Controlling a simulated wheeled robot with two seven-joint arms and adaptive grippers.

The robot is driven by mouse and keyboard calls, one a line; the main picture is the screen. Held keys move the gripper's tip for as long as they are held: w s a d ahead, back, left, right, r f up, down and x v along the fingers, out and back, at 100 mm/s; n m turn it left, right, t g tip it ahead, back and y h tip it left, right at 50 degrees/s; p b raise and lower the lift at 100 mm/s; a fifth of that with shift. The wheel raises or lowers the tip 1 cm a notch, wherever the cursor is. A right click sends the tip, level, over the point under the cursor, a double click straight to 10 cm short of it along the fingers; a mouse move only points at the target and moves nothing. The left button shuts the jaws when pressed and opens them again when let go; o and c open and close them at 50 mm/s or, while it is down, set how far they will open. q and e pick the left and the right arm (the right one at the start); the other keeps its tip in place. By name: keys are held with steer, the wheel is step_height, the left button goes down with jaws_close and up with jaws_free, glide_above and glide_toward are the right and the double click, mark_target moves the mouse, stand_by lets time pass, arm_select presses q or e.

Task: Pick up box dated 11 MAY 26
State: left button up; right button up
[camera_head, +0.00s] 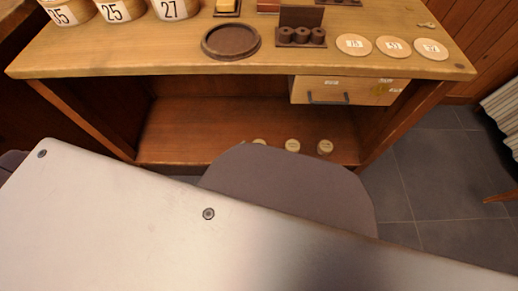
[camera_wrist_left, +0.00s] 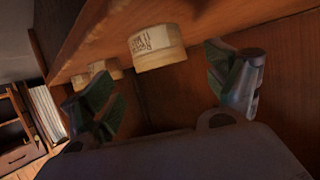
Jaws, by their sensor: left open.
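Three small round pale boxes stand in a row on the lower shelf of the bench: a left one (camera_head: 259,141), a middle one (camera_head: 292,146) and a right one (camera_head: 325,147). In the left wrist view the nearest box (camera_wrist_left: 157,47) has dark print on its side, too small to read surely. Two more boxes, one (camera_wrist_left: 105,68) and another (camera_wrist_left: 79,81), stand beyond it. My left gripper (camera_wrist_left: 165,90) is open and empty, its fingers spread either side of the nearest box's line, apart from it. In the head view it is hidden. My right gripper is not in view.
The bench top (camera_head: 120,60) overhangs the shelf (camera_head: 190,130). A drawer (camera_head: 345,91) with a dark handle hangs above the right part of the shelf. Numbered canisters, a round brown tray (camera_head: 231,41), a spool rack (camera_head: 301,37) and pale discs (camera_head: 393,47) stand on top.

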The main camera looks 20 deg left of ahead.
mark_target(257, 148)
arm_select(q)
steer(key=shift+w+d+f, duration=0.1)
steer(key=shift+w+f, duration=0.1)
steer(key=shift+w, duration=0.1)
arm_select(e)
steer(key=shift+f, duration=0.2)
arm_select(q)
steer(key=shift+w, duration=0.2)
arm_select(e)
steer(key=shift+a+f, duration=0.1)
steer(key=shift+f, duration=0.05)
arm_select(q)
steer(key=shift+b+x, duration=1.3)
steer(key=shift+x, duration=0.35)
steer(key=shift+b+x, duration=0.4)
steer(key=shift+x, duration=0.35)
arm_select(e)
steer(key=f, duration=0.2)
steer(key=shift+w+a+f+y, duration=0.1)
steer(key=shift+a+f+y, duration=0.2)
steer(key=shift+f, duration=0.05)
arm_select(q)
steer(key=shift+c, duration=0.5)
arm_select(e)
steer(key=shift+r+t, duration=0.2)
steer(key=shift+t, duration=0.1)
arm_select(q)
steer(key=c, duration=1)
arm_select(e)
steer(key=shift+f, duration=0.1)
